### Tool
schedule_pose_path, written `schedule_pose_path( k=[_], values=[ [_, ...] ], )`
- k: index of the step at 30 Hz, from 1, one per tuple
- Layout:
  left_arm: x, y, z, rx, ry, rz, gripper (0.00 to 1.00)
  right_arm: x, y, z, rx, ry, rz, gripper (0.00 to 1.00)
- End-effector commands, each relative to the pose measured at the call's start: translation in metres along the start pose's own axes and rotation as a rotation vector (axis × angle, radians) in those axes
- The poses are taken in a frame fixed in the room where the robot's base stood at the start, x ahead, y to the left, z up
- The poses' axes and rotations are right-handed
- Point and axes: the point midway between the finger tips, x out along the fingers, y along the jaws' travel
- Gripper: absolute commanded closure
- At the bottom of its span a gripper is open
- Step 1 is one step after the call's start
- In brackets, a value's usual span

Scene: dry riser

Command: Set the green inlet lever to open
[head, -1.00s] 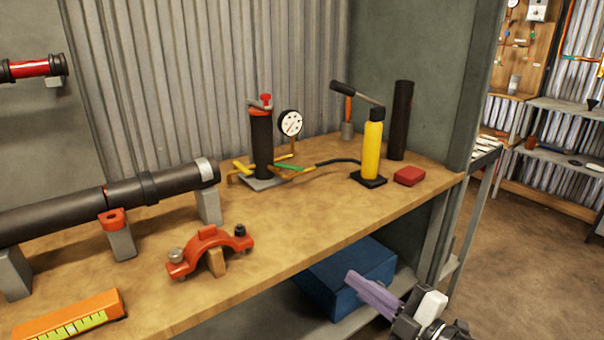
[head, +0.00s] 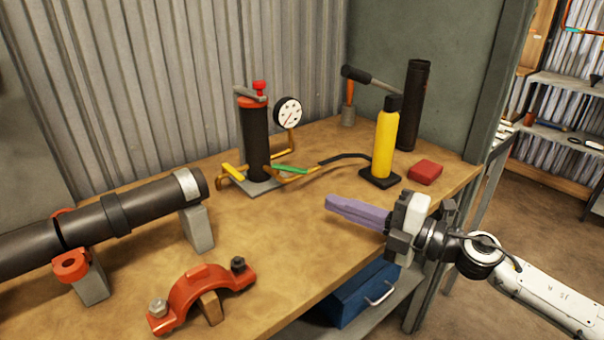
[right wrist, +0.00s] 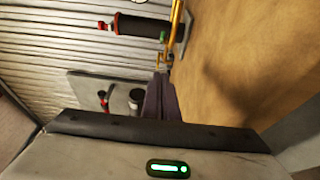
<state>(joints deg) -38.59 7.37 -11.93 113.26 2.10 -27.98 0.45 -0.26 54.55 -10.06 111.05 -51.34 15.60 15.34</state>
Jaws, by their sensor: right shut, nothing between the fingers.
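The green inlet lever (head: 289,169) lies on the yellow pipework to the right of the black riser cylinder (head: 255,142) in the head view. It is small in the right wrist view (right wrist: 163,37), beside the cylinder (right wrist: 144,25). A yellow lever (head: 233,172) sits on the left side of the same rig. A black hose (head: 343,158) runs from the pipework toward the yellow pump. My right gripper (head: 330,204) is shut and empty, over the front part of the bench, to the right of and nearer than the green lever, apart from it. My left gripper is not in view.
The yellow pump (head: 385,140) with its black handle and a red block (head: 425,173) stand at the right of the bench (head: 270,235). A round gauge (head: 288,112) rises behind the green lever. An orange clamp (head: 200,297) and black pipe (head: 120,214) occupy the left. The bench middle is clear.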

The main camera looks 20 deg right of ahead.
Motion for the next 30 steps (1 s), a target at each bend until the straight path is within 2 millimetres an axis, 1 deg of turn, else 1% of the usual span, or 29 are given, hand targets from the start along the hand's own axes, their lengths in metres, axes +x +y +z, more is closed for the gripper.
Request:
schedule_pose_path(
  k=[1,5,11,15,17,18,22,26,30],
  values=[
    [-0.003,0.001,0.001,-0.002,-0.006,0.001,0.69,0.006,0.003,0.0,-0.001,0.0,0.003,1.0],
    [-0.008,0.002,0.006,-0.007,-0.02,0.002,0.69,0.024,0.004,0.0,-0.002,0.0,0.004,1.0],
    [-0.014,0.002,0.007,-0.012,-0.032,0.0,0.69,0.06,0.005,0.0,0.001,0.0,0.005,1.0],
    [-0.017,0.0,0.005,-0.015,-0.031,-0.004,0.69,0.089,0.004,0.0,0.001,0.0,0.004,1.0],
    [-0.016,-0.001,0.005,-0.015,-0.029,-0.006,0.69,0.098,0.002,0.002,0.0,-0.001,0.003,1.0],
    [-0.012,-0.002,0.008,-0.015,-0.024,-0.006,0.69,0.097,-0.001,0.012,0.0,-0.005,0.002,1.0],
    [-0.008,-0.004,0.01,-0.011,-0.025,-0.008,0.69,0.101,-0.001,0.028,0.0,-0.003,0.001,1.0],
    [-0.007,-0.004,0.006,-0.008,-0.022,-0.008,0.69,0.102,-0.001,0.037,0.0,-0.002,0.0,1.0],
    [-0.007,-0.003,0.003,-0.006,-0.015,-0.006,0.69,0.103,0.0,0.039,0.0,0.0,0.0,1.0]
  ],
)
